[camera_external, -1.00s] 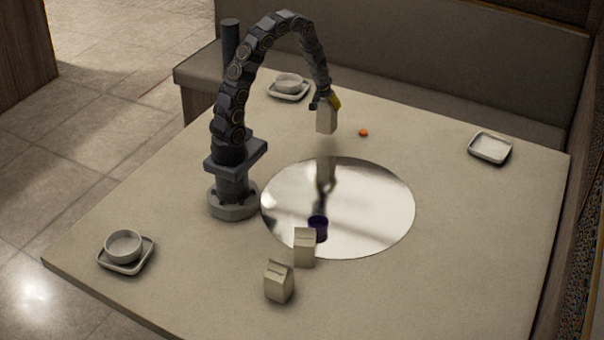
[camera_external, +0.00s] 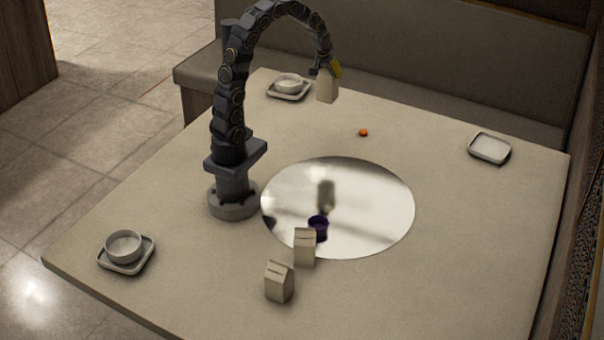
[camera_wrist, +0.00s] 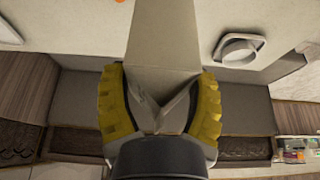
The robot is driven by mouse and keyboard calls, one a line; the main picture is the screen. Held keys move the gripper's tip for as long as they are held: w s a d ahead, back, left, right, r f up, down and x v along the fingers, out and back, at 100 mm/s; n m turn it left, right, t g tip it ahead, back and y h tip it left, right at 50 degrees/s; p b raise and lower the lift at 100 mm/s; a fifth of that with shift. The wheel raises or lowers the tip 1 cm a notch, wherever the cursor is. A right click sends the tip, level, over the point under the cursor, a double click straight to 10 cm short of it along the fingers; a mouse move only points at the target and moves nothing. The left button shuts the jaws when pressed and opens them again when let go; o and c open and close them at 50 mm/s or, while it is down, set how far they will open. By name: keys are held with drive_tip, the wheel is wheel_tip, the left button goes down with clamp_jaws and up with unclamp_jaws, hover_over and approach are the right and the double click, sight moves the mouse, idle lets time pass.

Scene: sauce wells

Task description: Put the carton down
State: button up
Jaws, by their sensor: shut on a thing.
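My gripper (camera_external: 328,69) is shut on a beige carton (camera_external: 327,89) and holds it up in the air over the far part of the table. In the wrist view, the yellow fingers (camera_wrist: 160,105) press on both sides of the carton (camera_wrist: 162,35), near its folded top. Two more beige cartons stand upright on the near side: one carton (camera_external: 305,247) at the edge of the mirror disc (camera_external: 375,205), the other carton (camera_external: 279,282) on the bare table closer to the camera.
A small orange thing (camera_external: 363,132) lies on the table (camera_external: 450,240). A bowl (camera_external: 288,82) on a dish is at the back, another bowl (camera_external: 123,245) at front left. An empty square dish (camera_external: 490,148) is at right. A bench (camera_external: 430,85) borders the far edge.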

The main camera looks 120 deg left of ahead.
drive_tip(key=w+d+r+m+t, duration=0.1)
drive_tip(key=w+d+m, duration=0.2)
drive_tip(key=w+d, duration=0.5)
drive_tip(key=w+d+m+t, duration=0.1)
drive_tip(key=w+d+m, duration=0.3)
drive_tip(key=w, duration=0.8)
drive_tip(key=w+d+m+t+h, duration=0.1)
drive_tip(key=w+d+m, duration=0.3)
drive_tip(key=d, duration=0.7)
drive_tip(key=w+d+m+t+h, duration=0.15)
drive_tip(key=w+d, duration=0.45)
drive_tip(key=d, duration=0.6)
drive_tip(key=s+d+m+h, duration=0.35)
drive_tip(key=d+m, duration=0.45)
drive_tip(key=d, duration=1.4)
drive_tip(key=s+d+m+g+h, duration=0.15)
drive_tip(key=s+d+m, duration=0.55)
drive_tip(key=s+d, duration=0.85)
drive_tip(key=w+d+f, duration=0.4)
drive_tip(key=d+f, duration=0.1)
drive_tip(key=f, duration=0.4)
drive_tip(key=w+d+f, duration=0.5)
drive_tip(key=d+f, duration=0.1)
drive_tip(key=f, duration=0.3)
drive_tip(key=shift+d, duration=0.3)
